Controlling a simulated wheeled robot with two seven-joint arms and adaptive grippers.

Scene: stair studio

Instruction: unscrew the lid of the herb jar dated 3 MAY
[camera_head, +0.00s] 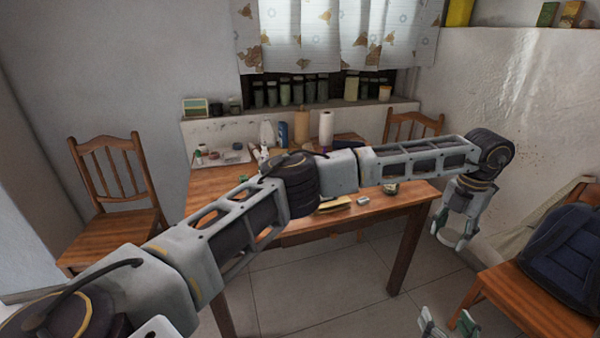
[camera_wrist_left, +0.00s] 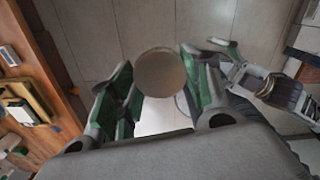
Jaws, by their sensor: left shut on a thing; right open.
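My left gripper (camera_head: 451,233) hangs fingers-down over the floor, to the right of the table. In the left wrist view its fingers (camera_wrist_left: 159,92) are shut on a round, pale brown lid (camera_wrist_left: 160,73), seen from above. Whatever is under the lid is hidden, and no date can be read. My right gripper (camera_head: 447,322) is low at the bottom edge of the head view, below the left one, open, with nothing visible between its fingers. It also shows in the left wrist view (camera_wrist_left: 255,78). A small jar (camera_head: 390,188) stands near the table's right front edge.
The wooden table (camera_head: 408,196) holds a tray, bottles and a paper roll (camera_head: 326,128). Several jars line the window sill (camera_head: 345,104). A chair with a dark blue backpack (camera_head: 570,252) stands at right. Floor between table and chair is clear.

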